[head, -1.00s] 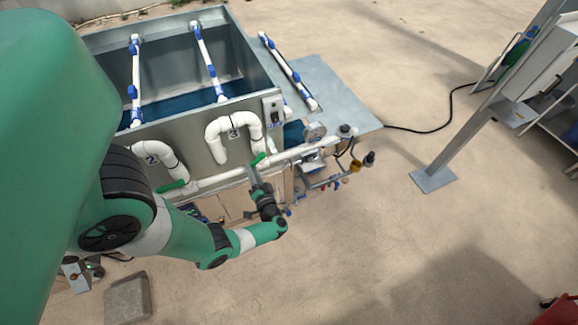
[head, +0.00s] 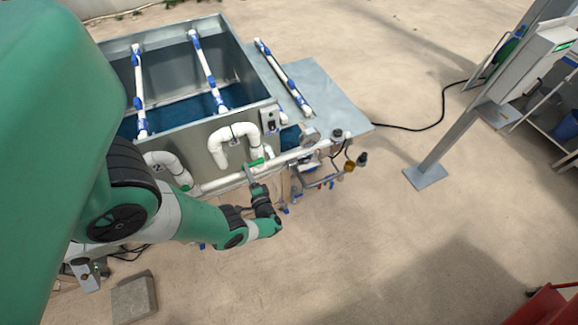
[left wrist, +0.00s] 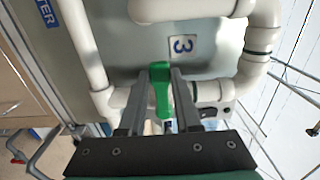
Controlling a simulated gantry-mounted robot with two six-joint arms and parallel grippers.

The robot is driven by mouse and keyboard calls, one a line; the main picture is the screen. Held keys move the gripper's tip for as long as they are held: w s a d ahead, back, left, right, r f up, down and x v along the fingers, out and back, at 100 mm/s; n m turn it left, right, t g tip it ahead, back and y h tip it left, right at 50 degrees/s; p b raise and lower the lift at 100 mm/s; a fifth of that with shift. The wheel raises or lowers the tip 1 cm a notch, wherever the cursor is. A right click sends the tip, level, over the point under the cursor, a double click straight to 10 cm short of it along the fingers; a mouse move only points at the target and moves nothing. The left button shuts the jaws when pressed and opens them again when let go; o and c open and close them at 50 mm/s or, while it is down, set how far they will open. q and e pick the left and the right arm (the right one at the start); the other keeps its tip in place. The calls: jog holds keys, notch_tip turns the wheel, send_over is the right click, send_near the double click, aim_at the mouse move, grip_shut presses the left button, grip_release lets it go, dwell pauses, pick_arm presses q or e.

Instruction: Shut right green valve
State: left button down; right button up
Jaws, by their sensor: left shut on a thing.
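The right green valve handle (head: 256,162) sits on the white pipe below the loop marked 3, on the tank's front. In the left wrist view the green handle (left wrist: 160,88) stands between the two fingers, below the 3 label. My left gripper (head: 251,173) is shut on this handle; its fingers (left wrist: 159,95) flank it on both sides. The handle points roughly along the fingers in the wrist view. Another green handle (head: 186,187) shows at the left, by the loop marked 2. My right gripper is not in view.
The grey tank (head: 195,138) with white and blue pipes stands behind the valves. Gauges and small fittings (head: 325,165) are close to the right of my gripper. A metal post (head: 445,150) stands farther right. The floor in front is mostly clear.

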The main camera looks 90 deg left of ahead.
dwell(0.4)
pick_arm(q)
jog(key=c, duration=0.6)
grip_release()
jog(key=v, duration=1.1)
jog(key=shift+w+d, duration=0.15)
jog(key=shift+d, duration=0.15)
jog(key=shift+r, duration=0.1)
